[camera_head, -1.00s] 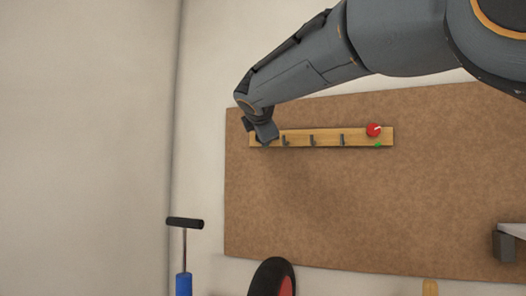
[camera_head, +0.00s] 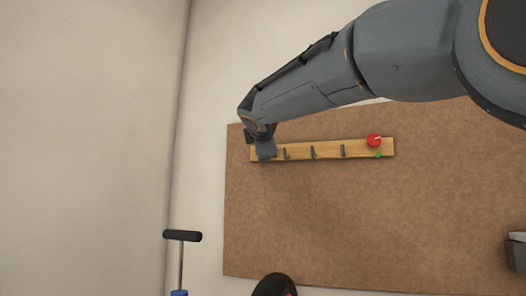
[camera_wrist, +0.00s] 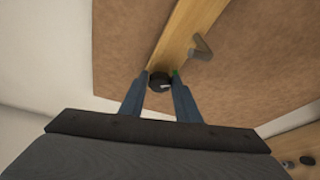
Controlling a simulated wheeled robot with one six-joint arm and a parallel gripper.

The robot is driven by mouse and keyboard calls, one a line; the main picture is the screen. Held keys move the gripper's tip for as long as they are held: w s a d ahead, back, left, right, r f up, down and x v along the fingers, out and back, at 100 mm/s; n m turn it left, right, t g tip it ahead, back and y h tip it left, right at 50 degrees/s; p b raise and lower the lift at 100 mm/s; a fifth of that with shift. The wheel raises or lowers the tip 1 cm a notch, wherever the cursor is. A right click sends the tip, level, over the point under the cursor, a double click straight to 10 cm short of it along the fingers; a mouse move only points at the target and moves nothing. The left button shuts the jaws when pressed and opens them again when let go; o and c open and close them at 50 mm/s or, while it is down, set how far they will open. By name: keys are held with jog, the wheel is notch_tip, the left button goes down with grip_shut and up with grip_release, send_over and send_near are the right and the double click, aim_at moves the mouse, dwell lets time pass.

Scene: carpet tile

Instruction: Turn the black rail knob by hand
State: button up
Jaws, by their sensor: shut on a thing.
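The black rail knob (camera_wrist: 159,81) sits near the end of the wooden rail (camera_wrist: 183,35) in the wrist view, with a small pale mark on it. My gripper (camera_wrist: 160,85) is shut on the knob, one finger on each side. In the head view my gripper (camera_head: 263,150) is at the left end of the rail (camera_head: 328,150) and hides the knob. A small green spot shows beside the knob in the wrist view, by the right finger.
A red knob (camera_head: 374,140) with a green mark below it is at the rail's right end. Several grey hooks (camera_head: 313,152) stick out between. The rail is on a brown board (camera_head: 320,220). A pump handle (camera_head: 182,236) stands lower left; a grey bracket (camera_head: 516,255) is at the right.

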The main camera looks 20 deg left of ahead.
jog(key=o, duration=1)
jog(key=b+v, duration=0.1)
jog(key=v, duration=0.6)
jog(key=shift+s+d, duration=0.1)
jog(key=shift+s, duration=0.25)
jog(key=shift+d, duration=0.1)
